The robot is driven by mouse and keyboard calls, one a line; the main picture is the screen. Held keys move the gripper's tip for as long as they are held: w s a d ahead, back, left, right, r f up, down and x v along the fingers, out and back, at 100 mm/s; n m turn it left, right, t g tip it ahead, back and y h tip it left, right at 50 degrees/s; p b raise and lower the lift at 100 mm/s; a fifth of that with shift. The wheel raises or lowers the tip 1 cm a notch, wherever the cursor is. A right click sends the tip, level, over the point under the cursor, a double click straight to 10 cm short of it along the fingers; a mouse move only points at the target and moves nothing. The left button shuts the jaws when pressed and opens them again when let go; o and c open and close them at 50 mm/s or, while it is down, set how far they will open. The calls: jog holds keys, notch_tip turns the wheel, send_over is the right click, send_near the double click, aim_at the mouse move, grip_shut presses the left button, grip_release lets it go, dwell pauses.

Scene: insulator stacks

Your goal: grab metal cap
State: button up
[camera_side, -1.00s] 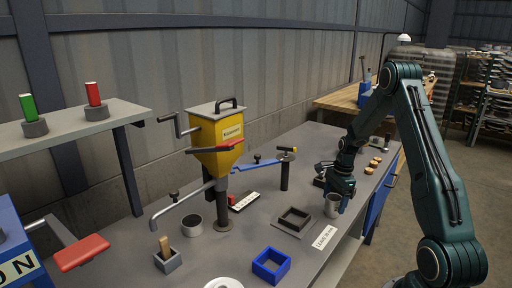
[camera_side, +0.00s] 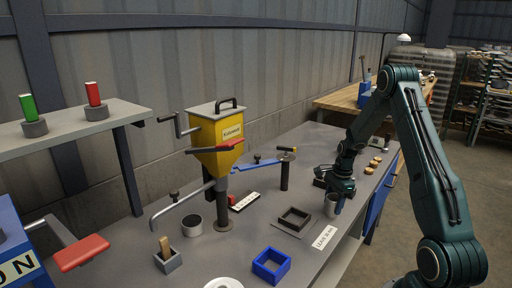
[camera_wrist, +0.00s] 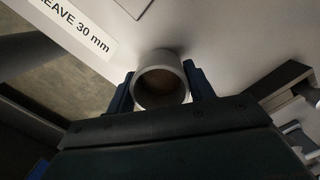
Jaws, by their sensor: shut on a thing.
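The metal cap (camera_wrist: 160,62) is a grey, hollow cylinder with its open end facing the wrist camera. It sits between the two dark fingers of my gripper (camera_wrist: 160,90), one finger pressed to each side. In the side view the cap (camera_side: 331,207) is upright at the right edge of the grey bench, and my gripper (camera_side: 338,196) is over it from above. The gripper is shut on the cap. Part of the cap is hidden by the fingers in the side view. I cannot tell whether its bottom touches the bench.
A label reading "LEAVE 30 mm" (camera_side: 325,238) lies by the bench's front edge. A yellow hopper (camera_side: 216,138) stands farther left. Small tan pieces (camera_side: 374,164) lie behind my gripper.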

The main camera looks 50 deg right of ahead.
jog(key=shift+r, duration=0.15)
notch_tip(320, 180, up, 20)
dwell(0.8)
dwell(0.5)
